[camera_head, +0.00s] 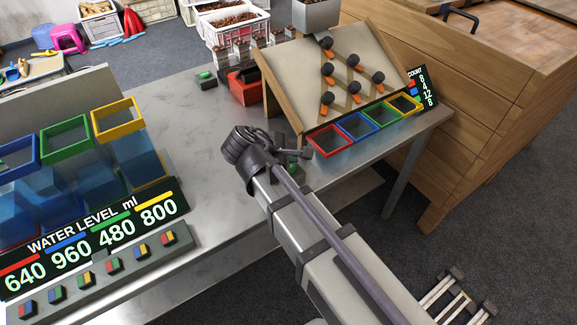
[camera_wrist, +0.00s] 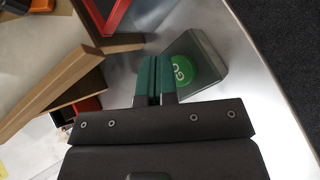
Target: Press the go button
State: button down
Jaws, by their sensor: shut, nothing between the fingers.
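In the wrist view, the round green GO button (camera_wrist: 181,69) sits on a dark grey sloped box (camera_wrist: 205,62) near the table edge. My gripper (camera_wrist: 156,72) is shut and empty, its green fingertips together just left of the button. The button's left edge is close to the fingertips; I cannot tell whether they touch. In the head view, my wrist hides most of this spot, and only a little green shows beside it near the red bin.
The sloped wooden peg board (camera_head: 310,75) stands close by, with red (camera_head: 331,138), blue, green and yellow bins at its foot. Another box with a green top (camera_head: 206,77) is farther back, beside a red-orange device (camera_head: 245,88). Water tanks and a button panel (camera_head: 90,280) stand at left.

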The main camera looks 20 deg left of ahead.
jog(key=shift+f, duration=0.15)
jog(key=shift+f+b, duration=0.3)
jog(key=shift+b, duration=0.15)
jog(key=shift+f+b, duration=0.4)
dwell(0.5)
jog(key=shift+r, duration=0.15)
jog(key=shift+r+p, duration=0.7)
jog(key=shift+p, duration=0.15)
notch_tip(320, 180, up, 5)
jog(key=p, duration=0.5)
jog(key=shift+r, duration=0.1)
dwell(0.4)
